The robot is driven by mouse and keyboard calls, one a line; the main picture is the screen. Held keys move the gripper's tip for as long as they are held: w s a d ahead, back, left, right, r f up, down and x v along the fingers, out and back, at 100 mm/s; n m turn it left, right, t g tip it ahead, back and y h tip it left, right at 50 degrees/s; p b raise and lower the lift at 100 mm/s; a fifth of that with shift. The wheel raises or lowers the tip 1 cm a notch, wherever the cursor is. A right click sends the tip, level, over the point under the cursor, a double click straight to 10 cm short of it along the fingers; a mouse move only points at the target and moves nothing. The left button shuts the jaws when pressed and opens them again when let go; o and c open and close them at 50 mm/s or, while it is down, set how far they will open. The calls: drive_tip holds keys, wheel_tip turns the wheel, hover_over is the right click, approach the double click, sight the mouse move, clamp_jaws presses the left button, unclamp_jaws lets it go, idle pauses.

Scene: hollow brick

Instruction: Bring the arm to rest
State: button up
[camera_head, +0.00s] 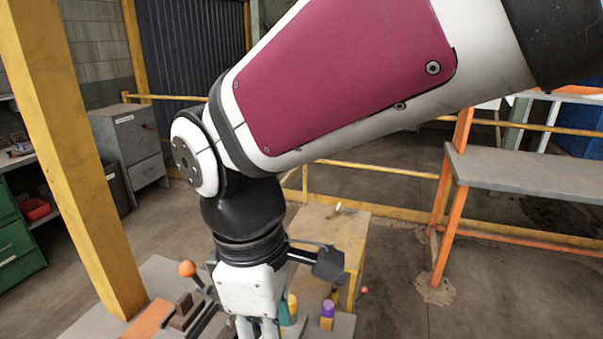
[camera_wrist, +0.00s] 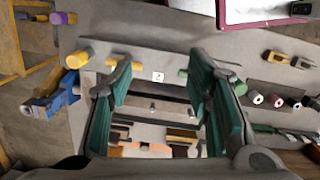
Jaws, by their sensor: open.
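My gripper (camera_wrist: 158,85) shows in the wrist view with its two teal-padded fingers wide apart and nothing held between them. In the head view my arm reaches across the picture from the upper right and bends down at the left. My wrist hangs over the cluttered bench, and the fingertips are cut off or hidden at the bottom edge.
A yellow post (camera_head: 75,160) stands at the left, near a grey cabinet (camera_head: 130,145). A grey table with orange legs (camera_head: 525,172) stands at the right. In the wrist view, a blue tool (camera_wrist: 52,100) and a yellow cylinder (camera_wrist: 77,60) lie left of the fingers.

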drive_tip(key=d+r+m+t, duration=0.2)
drive_tip(key=d+r+m, duration=0.1)
drive_tip(key=d+m, duration=0.5)
drive_tip(key=d+r+m+t+y, duration=0.1)
drive_tip(key=d+r+m+t, duration=0.2)
drive_tip(key=d+m, duration=0.5)
drive_tip(key=d, duration=0.6)
drive_tip(key=shift+d+t, duration=0.15)
drive_tip(key=shift+t, duration=0.15)
drive_tip(key=shift+s, duration=0.1)
drive_tip(key=shift+c, duration=0.5)
